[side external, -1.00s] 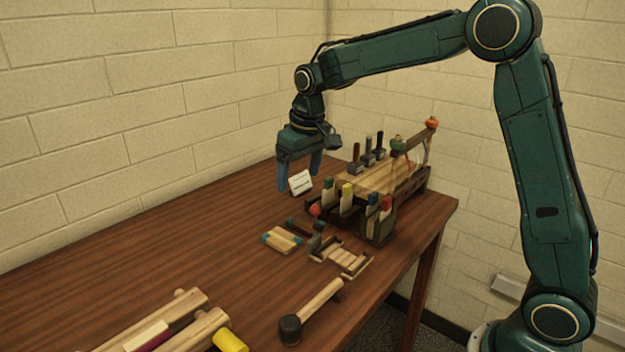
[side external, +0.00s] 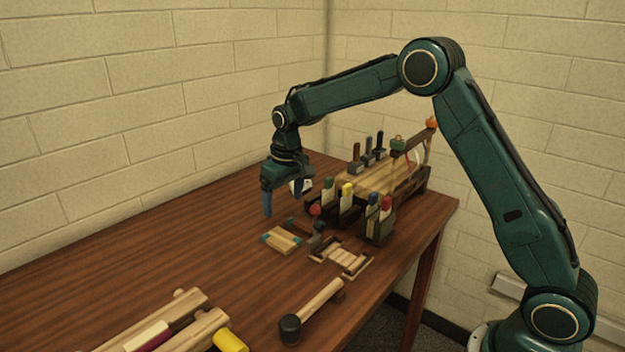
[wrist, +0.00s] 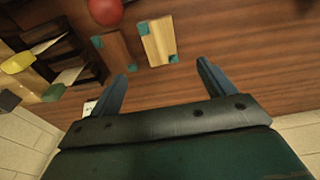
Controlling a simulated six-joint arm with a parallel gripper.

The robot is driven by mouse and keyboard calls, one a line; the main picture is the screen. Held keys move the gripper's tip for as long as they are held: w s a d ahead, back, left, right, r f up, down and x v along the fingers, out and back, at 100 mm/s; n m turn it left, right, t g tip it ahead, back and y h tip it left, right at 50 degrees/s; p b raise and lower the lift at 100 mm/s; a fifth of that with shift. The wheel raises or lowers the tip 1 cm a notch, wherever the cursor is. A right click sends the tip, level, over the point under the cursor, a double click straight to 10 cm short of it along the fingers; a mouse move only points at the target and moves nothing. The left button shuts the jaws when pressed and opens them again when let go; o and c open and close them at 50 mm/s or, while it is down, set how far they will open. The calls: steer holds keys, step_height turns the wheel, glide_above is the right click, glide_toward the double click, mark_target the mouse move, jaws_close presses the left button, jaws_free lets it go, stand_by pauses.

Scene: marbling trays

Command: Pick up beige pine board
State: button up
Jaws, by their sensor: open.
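The beige pine board (side external: 282,239) lies flat on the table, a small pale slab with teal corners. In the wrist view the beige pine board (wrist: 157,42) shows just beyond the gap between my fingertips. My gripper (side external: 284,204) is open and empty, pointing down above the table, behind the board in the side view. In the wrist view my gripper (wrist: 162,71) has its two blue fingers spread apart, with bare table between them. A darker brown board with teal corners (wrist: 117,50) lies beside the beige one; in the side view it is partly hidden.
A red ball (wrist: 105,10) is close to the boards. A wooden rack (side external: 375,178) with several coloured-top tools stands to the right. A slatted wooden piece (side external: 341,258) and a mallet (side external: 312,308) lie nearer the camera. The table's left middle (side external: 150,250) is clear.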

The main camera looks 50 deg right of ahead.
glide_above(281, 237)
steer(key=s, duration=0.1)
steer(key=shift+s+a+f, duration=0.1)
steer(key=shift+f, duration=2.95)
steer(key=shift+f, duration=0.1)
steer(key=shift+w+f, duration=0.2)
steer(key=shift+f, duration=1.05)
steer(key=shift+w+f, duration=0.2)
steer(key=shift+f, duration=1.05)
steer(key=c, duration=1.1)
